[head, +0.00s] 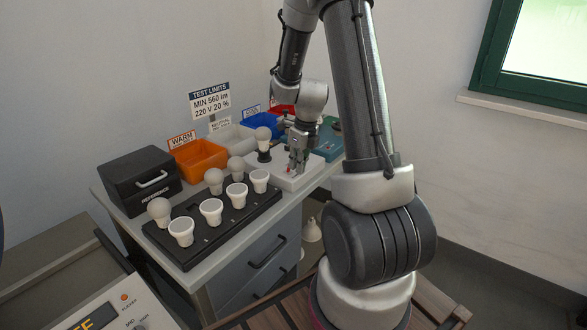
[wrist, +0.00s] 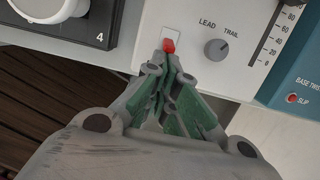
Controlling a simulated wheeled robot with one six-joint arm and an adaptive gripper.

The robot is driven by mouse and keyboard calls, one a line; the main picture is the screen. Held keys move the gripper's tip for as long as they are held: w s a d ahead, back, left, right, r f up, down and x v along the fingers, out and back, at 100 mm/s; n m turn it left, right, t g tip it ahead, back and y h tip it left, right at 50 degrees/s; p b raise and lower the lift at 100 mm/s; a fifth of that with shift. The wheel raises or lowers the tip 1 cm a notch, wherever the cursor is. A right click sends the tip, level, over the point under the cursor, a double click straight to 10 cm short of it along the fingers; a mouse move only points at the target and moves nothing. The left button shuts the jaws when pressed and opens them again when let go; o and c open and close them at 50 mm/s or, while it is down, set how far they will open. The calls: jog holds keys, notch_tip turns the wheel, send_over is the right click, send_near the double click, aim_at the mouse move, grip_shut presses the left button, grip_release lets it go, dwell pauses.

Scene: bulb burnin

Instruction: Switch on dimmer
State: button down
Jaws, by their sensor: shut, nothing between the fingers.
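The dimmer is a white box (head: 287,180) on the bench, with its front panel (wrist: 231,22) close up in the wrist view. A small red switch or lamp (wrist: 168,45) sits in a pale plate on that panel. It lies right at my fingertips; I cannot tell whether they touch it. A grey LEAD/TRAIL knob (wrist: 216,49) is to its right, and a dark percent scale (wrist: 277,36) further right. My gripper (wrist: 166,62) is shut and empty, and shows over the box in the head view (head: 297,168). I cannot tell whether the switch is on.
A black tray (head: 215,243) with several bulbs stands left of the box. A bulb (head: 264,134) stands upright at the back of the box. A black reference case (head: 140,181), orange bin (head: 200,159) and blue bin (head: 259,125) are behind. A teal device (head: 327,143) is right.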

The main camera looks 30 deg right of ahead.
jog(key=shift+w+a+r, duration=0.2)
jog(key=shift+w+r, duration=0.2)
jog(key=shift+w, duration=0.25)
jog(key=shift+r, duration=0.1)
jog(key=shift+r, duration=0.75)
